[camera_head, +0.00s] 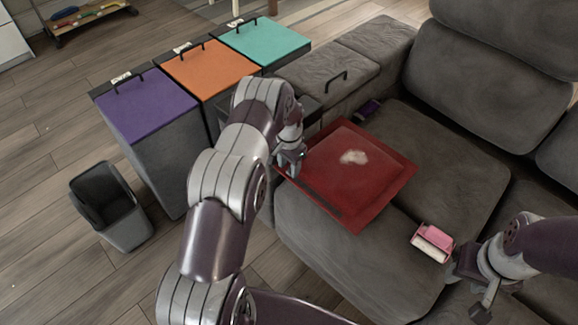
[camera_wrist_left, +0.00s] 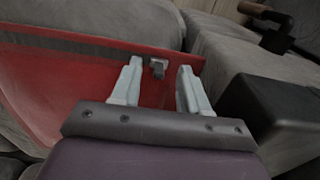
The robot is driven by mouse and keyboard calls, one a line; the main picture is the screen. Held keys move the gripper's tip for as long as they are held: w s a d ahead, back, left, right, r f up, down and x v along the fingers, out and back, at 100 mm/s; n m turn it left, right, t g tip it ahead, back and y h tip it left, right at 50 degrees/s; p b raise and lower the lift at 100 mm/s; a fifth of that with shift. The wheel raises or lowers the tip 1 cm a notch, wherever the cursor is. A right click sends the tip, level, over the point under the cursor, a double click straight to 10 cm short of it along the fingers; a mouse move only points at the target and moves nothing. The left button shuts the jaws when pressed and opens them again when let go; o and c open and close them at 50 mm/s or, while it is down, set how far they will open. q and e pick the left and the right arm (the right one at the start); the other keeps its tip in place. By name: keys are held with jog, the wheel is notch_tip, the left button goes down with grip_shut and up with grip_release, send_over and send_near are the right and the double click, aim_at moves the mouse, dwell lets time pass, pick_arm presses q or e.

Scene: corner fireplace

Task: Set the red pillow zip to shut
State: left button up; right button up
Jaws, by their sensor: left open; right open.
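The red pillow (camera_head: 375,185) lies flat on the grey sofa, with a pale patch (camera_head: 354,157) on its top. A dark strip (camera_head: 318,194) runs along its front-left edge. My left gripper (camera_head: 288,172) is at the pillow's left corner, at the far end of that strip. In the left wrist view my left gripper (camera_wrist_left: 160,86) is open, and a small dark zip pull (camera_wrist_left: 158,67) on the red pillow (camera_wrist_left: 85,75) shows between its fingertips. I cannot tell whether the fingers touch it. My right gripper (camera_head: 474,284) is open and empty over the sofa, away from the pillow.
A pink and white object (camera_head: 432,242) lies on the seat beside my right gripper. A small dark purple item (camera_head: 368,109) lies behind the pillow. Bins with purple (camera_head: 146,105), orange (camera_head: 208,69) and teal (camera_head: 265,40) lids stand left of the sofa. An open grey bin (camera_head: 112,207) stands on the floor.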

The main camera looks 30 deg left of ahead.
aim_at(289, 167)
pick_arm(q)
notch_tip(289, 167, up, 12)
jog(key=p, duration=0.1)
jog(key=shift+f+p, duration=0.25)
jog(key=shift+p, duration=0.05)
jog(key=s+d+r+n, duration=0.1)
jog(key=s+d+r, duration=0.2)
jog(key=s, duration=0.5)
jog(key=s+d+r+n, duration=0.2)
jog(key=s+d+r, duration=0.1)
jog(key=s, duration=0.5)
jog(key=s+d+r+n, duration=0.1)
jog(key=s+d+r, duration=0.2)
jog(key=s, duration=0.5)
notch_tip(289, 167, up, 21)
jog(key=d+t+p, duration=0.1)
jog(key=p, duration=1.7)
jog(key=shift+s+d, duration=0.2)
jog(key=shift+s, duration=0.05)
